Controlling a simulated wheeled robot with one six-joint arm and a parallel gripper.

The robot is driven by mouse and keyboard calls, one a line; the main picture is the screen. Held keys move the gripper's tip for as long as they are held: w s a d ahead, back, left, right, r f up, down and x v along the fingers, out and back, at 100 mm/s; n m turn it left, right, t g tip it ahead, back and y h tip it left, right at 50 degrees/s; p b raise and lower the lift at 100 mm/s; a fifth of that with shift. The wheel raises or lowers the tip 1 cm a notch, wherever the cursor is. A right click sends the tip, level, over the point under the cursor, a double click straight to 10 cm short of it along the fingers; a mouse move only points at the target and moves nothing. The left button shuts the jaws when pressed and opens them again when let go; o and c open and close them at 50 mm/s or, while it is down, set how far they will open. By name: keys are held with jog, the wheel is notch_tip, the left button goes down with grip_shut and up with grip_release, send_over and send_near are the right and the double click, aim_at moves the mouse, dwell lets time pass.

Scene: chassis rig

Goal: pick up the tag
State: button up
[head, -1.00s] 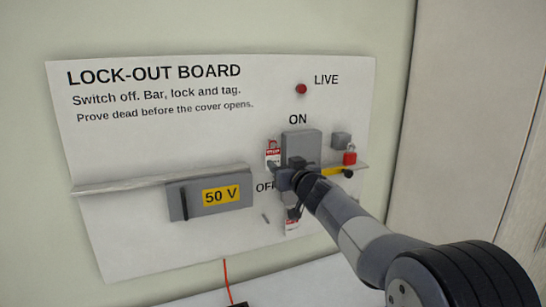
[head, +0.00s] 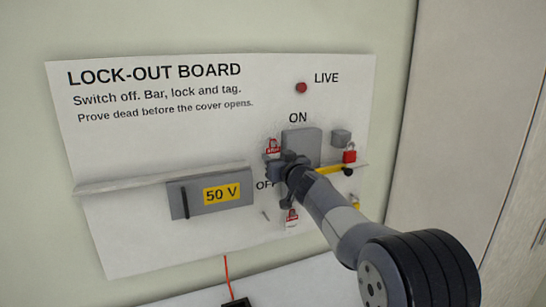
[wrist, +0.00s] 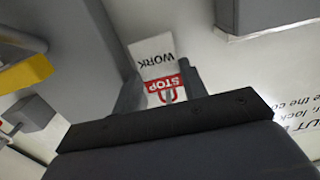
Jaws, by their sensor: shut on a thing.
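The lock-out board (head: 150,140) carries a grey switch box (head: 305,145), a yellow bar (head: 328,170), a red padlock (head: 349,156) and a 50 V cover (head: 235,197). A small peg (head: 266,216) juts out left of the tag. A ledge (head: 150,181) runs across the board.

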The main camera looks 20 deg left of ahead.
jog(key=shift+r, duration=0.15)
jog(key=shift+r, duration=0.25)
jog(key=shift+s+d+f, duration=0.15)
jog(key=b+v, duration=0.1)
jog(key=v, duration=1.5)
jog(key=shift+s, duration=0.15)
